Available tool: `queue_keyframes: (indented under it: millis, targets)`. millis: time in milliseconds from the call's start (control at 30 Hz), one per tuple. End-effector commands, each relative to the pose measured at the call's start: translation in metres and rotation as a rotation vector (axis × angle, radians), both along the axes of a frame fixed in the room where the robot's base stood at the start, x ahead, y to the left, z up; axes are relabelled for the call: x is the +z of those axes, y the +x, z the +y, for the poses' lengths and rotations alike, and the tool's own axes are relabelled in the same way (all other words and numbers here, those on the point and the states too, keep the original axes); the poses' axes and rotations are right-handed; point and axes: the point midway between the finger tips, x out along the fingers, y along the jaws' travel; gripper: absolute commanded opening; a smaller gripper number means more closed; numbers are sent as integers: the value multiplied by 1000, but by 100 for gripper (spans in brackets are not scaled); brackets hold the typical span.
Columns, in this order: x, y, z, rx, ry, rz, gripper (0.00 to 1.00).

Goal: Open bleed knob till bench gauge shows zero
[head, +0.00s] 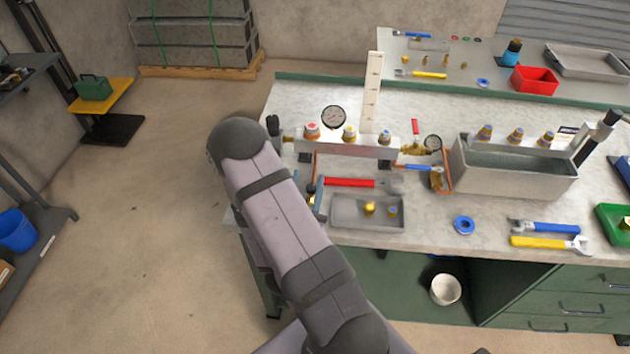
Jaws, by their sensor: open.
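A large round dial gauge (333,117) stands above a pale manifold block (345,147) at the back left of the bench. Along the block are a red-topped knob (312,130), a yellow-marked knob (349,133) and a blue-marked knob (385,137). I cannot tell which one is the bleed knob. My arm crosses the bench's left edge in front of the block's left end.
A grey tray (340,222) with brass parts and a red-handled wrench (350,183) lie in front of the block. A metal basin (515,180) stands right. A blue ring (464,226), a blue wrench (545,228) and a yellow wrench (540,242) lie near the front edge.

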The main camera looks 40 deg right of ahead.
Motion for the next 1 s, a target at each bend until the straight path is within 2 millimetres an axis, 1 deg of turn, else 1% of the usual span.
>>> queue_keyframes:
  millis: [67, 100, 133, 300, 533, 667, 767, 1000]
  targets:
    - [-5, -6, 7, -25, -12, -9, 41]
    - [-18, -9, 8, -33, -16, 2, 41]
    - [-23, -11, 8, -39, -20, 9, 41]
    - [-34, -17, 12, -56, -35, 32, 41]
    - [-34, -18, 12, -62, -38, 37, 41]
    - [-34, -15, 7, -64, -37, 38, 41]
    - [-33, -11, 1, -65, -37, 37, 41]
    - [-32, 6, -22, -66, -37, 36, 41]
